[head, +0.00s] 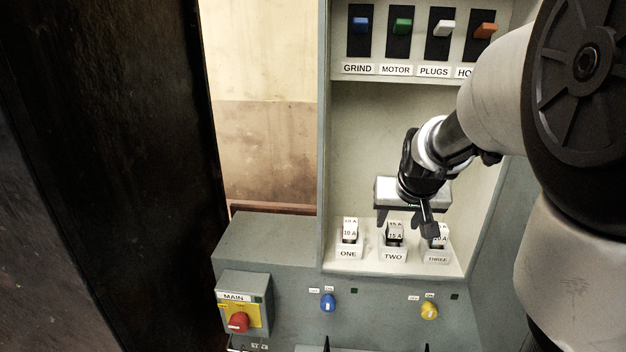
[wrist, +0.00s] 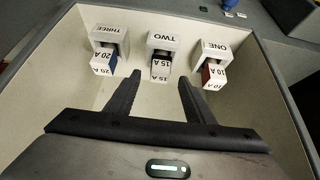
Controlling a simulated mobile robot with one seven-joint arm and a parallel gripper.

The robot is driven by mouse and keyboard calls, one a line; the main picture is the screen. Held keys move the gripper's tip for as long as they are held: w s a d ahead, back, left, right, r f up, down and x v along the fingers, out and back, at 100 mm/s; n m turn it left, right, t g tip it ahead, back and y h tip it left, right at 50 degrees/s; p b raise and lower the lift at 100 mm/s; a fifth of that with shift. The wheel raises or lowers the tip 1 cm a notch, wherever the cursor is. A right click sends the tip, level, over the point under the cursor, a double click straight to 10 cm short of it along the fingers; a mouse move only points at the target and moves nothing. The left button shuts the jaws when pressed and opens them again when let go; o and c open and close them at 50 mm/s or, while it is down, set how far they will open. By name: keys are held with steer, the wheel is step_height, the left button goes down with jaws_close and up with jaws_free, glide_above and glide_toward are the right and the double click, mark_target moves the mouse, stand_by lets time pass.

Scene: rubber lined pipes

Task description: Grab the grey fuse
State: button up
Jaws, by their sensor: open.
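Three fuses sit upright in white holders at the base of the cabinet recess. The fuse in holder TWO, marked 15 A (head: 394,234), has a dark, greyish body between its white label faces; it also shows in the wrist view (wrist: 160,70). Its exact colour is hard to tell. My gripper (head: 407,224) is open and empty, with its fingers apart near holders TWO and THREE in the head view. In the wrist view the open fingers (wrist: 160,82) point toward the 15 A fuse, one tip to each side of it. I see no grip on it.
The 10 A fuse (wrist: 208,73), reddish, stands in holder ONE. The 20 A fuse (wrist: 104,62), blue, stands in holder THREE. Cabinet walls close in the recess, with a switch shelf (head: 420,70) above. Blue (head: 328,302) and yellow (head: 429,310) knobs sit below.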

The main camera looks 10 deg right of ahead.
mark_target(396, 226)
steer(key=x, duration=0.5)
steer(key=shift+s, duration=0.1)
steer(key=shift+r, duration=0.1)
steer(key=c, duration=1.1)
